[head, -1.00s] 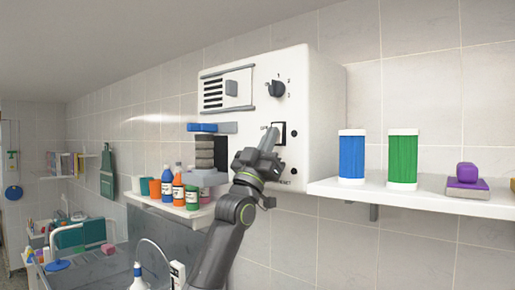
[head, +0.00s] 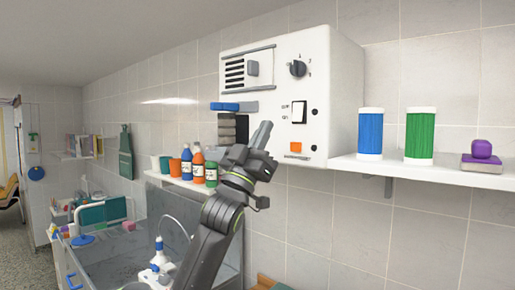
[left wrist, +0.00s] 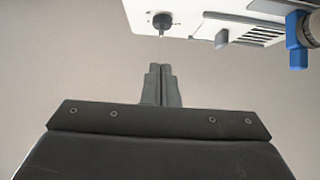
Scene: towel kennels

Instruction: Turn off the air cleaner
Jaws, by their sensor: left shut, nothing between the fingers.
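The air cleaner (head: 328,85) is a white box on the tiled wall. Its front has a round dark dial (head: 298,69), a slatted vent (head: 235,73), a rocker switch (head: 299,111) in a black frame, and an orange button (head: 296,146) below. The lettering beside the switch is too small to read surely. My left gripper (head: 262,134) is shut and empty, left of the switch and apart from it in the picture. In the left wrist view, my closed fingers (left wrist: 161,84) point at bare wall; the dial (left wrist: 162,22) and vent show above. My right gripper is not in view.
A blue handle (head: 234,106) juts from the cleaner's left, above a grey stack partly behind my gripper. A right shelf (head: 400,168) holds a blue roll (head: 370,133), a green roll (head: 420,135) and a purple item (head: 481,150). Bottles (head: 197,166) stand on a lower left shelf.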

